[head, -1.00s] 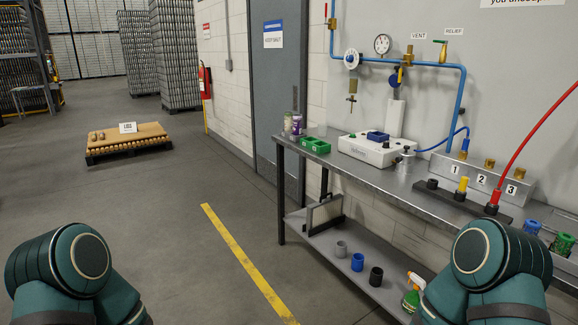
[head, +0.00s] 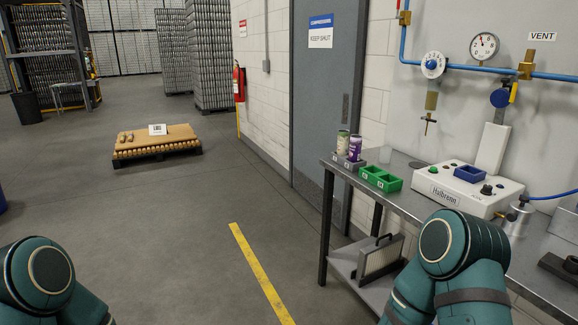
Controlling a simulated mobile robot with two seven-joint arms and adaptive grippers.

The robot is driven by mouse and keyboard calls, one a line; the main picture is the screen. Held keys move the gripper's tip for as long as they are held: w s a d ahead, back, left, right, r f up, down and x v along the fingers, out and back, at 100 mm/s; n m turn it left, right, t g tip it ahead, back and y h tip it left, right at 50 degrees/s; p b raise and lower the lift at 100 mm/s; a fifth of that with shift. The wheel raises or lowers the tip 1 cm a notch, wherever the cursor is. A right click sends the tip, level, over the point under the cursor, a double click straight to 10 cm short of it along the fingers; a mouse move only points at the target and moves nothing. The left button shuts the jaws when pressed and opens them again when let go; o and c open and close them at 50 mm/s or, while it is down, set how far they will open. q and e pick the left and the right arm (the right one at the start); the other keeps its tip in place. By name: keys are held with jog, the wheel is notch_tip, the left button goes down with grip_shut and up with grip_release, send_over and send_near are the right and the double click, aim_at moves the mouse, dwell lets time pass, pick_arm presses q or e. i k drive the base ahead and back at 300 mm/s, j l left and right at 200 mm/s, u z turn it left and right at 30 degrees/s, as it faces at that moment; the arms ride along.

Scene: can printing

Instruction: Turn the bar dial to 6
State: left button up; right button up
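A round white dial with a blue centre (head: 433,65) is on the blue pipe on the wall at the upper right. It has marks round its rim, too small to read. A clear-bowled filter (head: 431,100) hangs below it. A round pressure gauge (head: 484,46) with a white face stands above the pipe, right of the dial. Its numbers are too small to read. Only links of my two arms show at the bottom corners. Neither gripper is in view.
A steel bench (head: 408,198) runs along the right wall. On it are a white machine (head: 455,196), green bins (head: 381,179) and cans (head: 355,148). A pallet (head: 157,146) stands on the floor at left. The floor around the yellow line (head: 258,272) is clear.

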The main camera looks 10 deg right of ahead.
aim_at(432, 64)
jog(key=i+j+z, duration=0.1)
jog(key=i+z, duration=0.4)
jog(key=i+j+z, duration=0.6)
jog(key=z, duration=0.25)
jog(key=i+j+z, duration=0.2)
jog(key=z, duration=0.15)
jog(key=i+j+z, duration=0.2)
jog(key=z, duration=0.2)
